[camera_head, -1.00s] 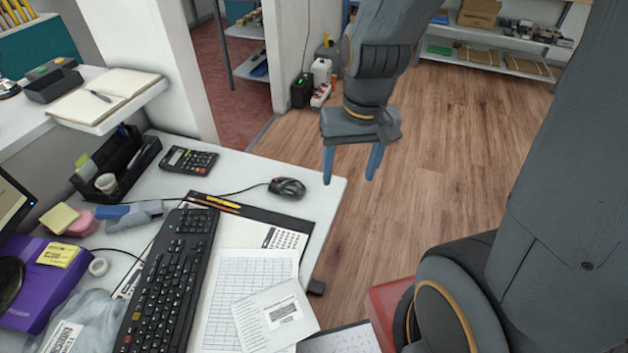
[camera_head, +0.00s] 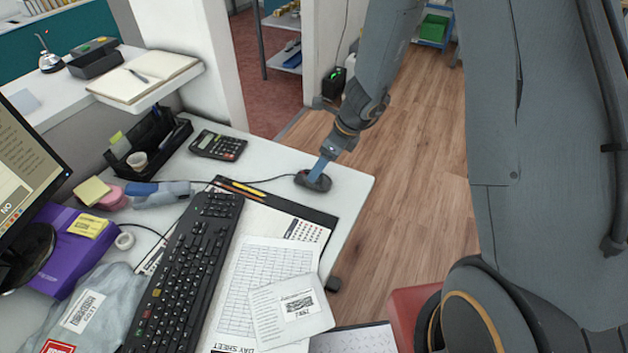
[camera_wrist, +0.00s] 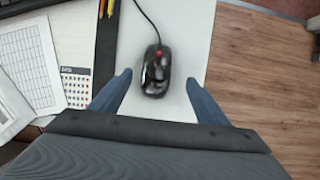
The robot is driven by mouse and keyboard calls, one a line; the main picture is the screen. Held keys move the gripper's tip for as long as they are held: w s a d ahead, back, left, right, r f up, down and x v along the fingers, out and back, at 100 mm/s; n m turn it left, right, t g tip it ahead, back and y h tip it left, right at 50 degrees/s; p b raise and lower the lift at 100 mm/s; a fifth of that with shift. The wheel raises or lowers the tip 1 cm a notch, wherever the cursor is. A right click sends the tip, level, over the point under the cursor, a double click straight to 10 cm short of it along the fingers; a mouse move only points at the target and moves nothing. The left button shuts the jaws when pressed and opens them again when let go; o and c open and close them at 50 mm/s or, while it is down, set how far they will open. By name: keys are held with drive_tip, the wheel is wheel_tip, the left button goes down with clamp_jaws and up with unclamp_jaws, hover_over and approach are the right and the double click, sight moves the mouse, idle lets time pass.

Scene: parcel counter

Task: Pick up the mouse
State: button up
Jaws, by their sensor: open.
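The mouse (camera_head: 313,181) is black, with a cable, and lies near the right edge of the white desk. In the wrist view the mouse (camera_wrist: 156,72) shows a red wheel and lies between and slightly ahead of my fingertips. My gripper (camera_head: 322,172) is over the mouse in the head view, and one blue finger hides part of it. In the wrist view my gripper (camera_wrist: 158,76) is open and empty, with a gap on each side of the mouse. I cannot tell its exact height over the desk.
A calculator (camera_head: 218,145) lies left of the mouse and a keyboard (camera_head: 183,270) lies nearer. A dark desk pad (camera_head: 290,207) with pencils and papers is close by. The desk's right edge drops to the wooden floor. The mouse cable runs left across the desk.

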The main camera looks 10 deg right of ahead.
drive_tip(key=x, duration=0.2)
drive_tip(key=s+x, duration=0.1)
drive_tip(key=x, duration=0.1)
drive_tip(key=shift+w+f, duration=0.15)
drive_tip(key=shift+f, duration=0.3)
drive_tip(key=shift+w+a+f, duration=0.15)
drive_tip(key=shift+a+f, duration=0.1)
drive_tip(key=shift+f, duration=0.25)
drive_tip(key=c, duration=1.2)
drive_tip(key=shift+c, duration=0.2)
drive_tip(key=shift+r, duration=0.15)
wheel_tip(320, 180, up, 9)
drive_tip(key=shift+f+p, duration=0.1)
drive_tip(key=shift+p, duration=0.6)
wheel_tip(320, 180, down, 6)
drive_tip(key=b, duration=0.4)
drive_tip(key=shift+f, duration=0.2)
